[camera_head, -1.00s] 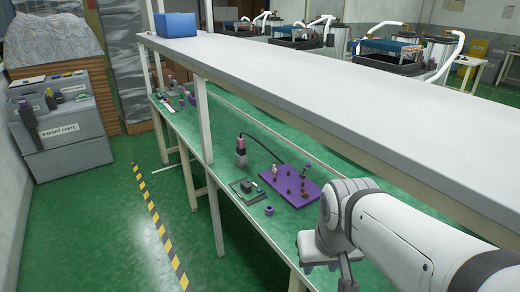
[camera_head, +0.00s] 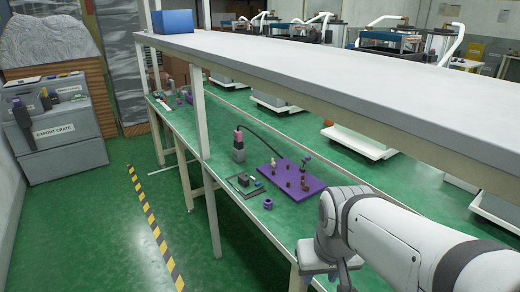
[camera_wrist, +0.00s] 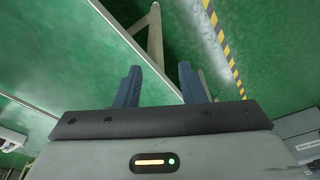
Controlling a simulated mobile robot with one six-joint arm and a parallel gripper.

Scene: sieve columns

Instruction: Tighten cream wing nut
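A purple board (camera_head: 285,188) lies on the green workbench beneath the shelf, with several small brown and dark posts or fittings standing on it. A small cream piece (camera_head: 273,163) shows near the board's far left part; it may be the cream wing nut, but it is too small to tell. My gripper (camera_wrist: 158,72) shows two blue-grey fingers set apart in the wrist view, with nothing between them. In the head view my arm is at the lower right, short of the board, and the fingertips are not clear.
A long white shelf (camera_head: 330,68) runs above the green workbench (camera_head: 232,162), with upright posts at its front. A grey-and-pink tool (camera_head: 239,146) with a black cable, a small dark tray (camera_head: 245,186) and a purple nut-like piece (camera_head: 267,204) are near the board. Open floor lies left.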

